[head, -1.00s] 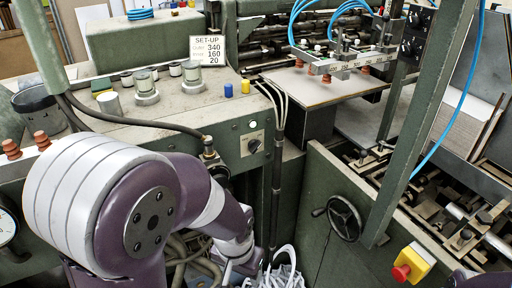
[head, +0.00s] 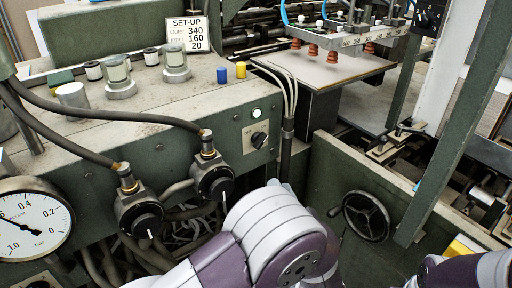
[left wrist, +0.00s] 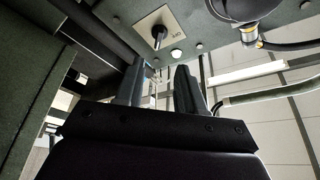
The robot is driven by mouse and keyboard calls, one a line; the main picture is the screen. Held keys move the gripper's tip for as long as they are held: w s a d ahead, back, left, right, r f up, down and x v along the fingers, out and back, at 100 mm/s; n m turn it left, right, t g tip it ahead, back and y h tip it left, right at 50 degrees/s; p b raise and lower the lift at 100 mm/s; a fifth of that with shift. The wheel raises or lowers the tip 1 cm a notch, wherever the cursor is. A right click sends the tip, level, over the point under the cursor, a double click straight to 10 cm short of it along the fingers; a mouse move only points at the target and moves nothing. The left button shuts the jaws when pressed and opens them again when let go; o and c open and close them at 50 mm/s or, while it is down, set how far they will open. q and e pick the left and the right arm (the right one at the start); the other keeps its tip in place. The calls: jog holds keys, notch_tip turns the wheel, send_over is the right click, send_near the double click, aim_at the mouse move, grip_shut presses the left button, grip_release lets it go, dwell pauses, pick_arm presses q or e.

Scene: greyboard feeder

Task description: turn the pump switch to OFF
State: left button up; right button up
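The pump switch is a black knob (head: 258,140) on a pale square plate (head: 248,134), set in the green front panel. In the left wrist view the knob (left wrist: 158,35) shows near the top, with a small label that looks like ON beside it, upside down. The label on its other side is not readable. My left gripper (left wrist: 160,75) has its two fingers apart with nothing between them. It is short of the knob, not touching it. In the head view my left arm hides this gripper. My right gripper is not in view.
A lit white lamp (head: 256,113) sits above the switch. Two black round valves (head: 214,180) with hoses and a pressure gauge (head: 32,222) are to the left. Grey cables (head: 289,125) run down just right of the switch. A handwheel (head: 366,215) stands further right.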

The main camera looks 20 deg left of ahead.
aim_at(262, 144)
pick_arm(q)
jog(key=p+x, duration=0.1)
jog(key=x, duration=1.1)
jog(key=shift+w+r, duration=0.1)
jog(key=shift+w, duration=0.1)
grip_shut()
